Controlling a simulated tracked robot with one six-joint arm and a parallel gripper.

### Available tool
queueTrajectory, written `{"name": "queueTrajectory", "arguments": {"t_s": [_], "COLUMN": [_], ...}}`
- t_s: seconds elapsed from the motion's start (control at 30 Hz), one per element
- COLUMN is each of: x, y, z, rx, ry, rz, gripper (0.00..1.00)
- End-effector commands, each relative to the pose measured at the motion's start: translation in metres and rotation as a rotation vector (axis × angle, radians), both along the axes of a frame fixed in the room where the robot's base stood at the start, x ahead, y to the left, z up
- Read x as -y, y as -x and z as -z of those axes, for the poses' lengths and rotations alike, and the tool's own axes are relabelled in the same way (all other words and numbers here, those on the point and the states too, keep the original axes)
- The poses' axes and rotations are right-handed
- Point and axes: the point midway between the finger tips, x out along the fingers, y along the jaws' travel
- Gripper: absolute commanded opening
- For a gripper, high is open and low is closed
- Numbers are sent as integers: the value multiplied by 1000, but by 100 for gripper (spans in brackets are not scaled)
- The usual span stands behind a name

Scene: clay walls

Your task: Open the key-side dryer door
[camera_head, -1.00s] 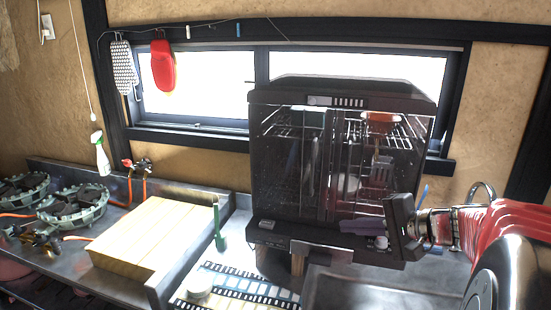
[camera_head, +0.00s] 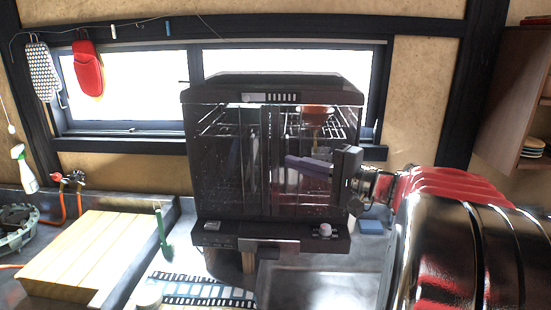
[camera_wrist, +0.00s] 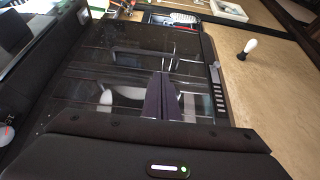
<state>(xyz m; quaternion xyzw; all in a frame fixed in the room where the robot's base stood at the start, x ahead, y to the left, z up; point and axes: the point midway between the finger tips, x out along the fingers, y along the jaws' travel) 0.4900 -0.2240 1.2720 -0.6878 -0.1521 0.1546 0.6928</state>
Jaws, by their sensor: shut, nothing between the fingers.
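The dish dryer (camera_head: 225,225) is a dark box with a clear front, standing before the window. Its two door panels, the left door (camera_head: 230,150) and the right door (camera_head: 300,195), look closed, meeting near a vertical middle strip. Racks and dishes show through the glass.
A white knob (camera_head: 325,230) sits on the dryer's lower ledge. A wooden board (camera_head: 80,250) and green-handled brush (camera_head: 162,235) are to the left. A blue block (camera_head: 371,226) lies right of the dryer. A sink (camera_head: 310,285) is in front.

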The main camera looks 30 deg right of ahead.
Motion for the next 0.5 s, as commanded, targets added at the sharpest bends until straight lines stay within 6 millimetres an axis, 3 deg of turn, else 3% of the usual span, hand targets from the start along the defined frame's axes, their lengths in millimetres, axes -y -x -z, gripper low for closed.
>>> {"name": "queueTrajectory", "arguments": {"t_s": [0.5], "x": [-24], "y": [-50], "z": [0], "rx": [-1], "ry": [0], "rz": [-3], "gripper": [0]}}
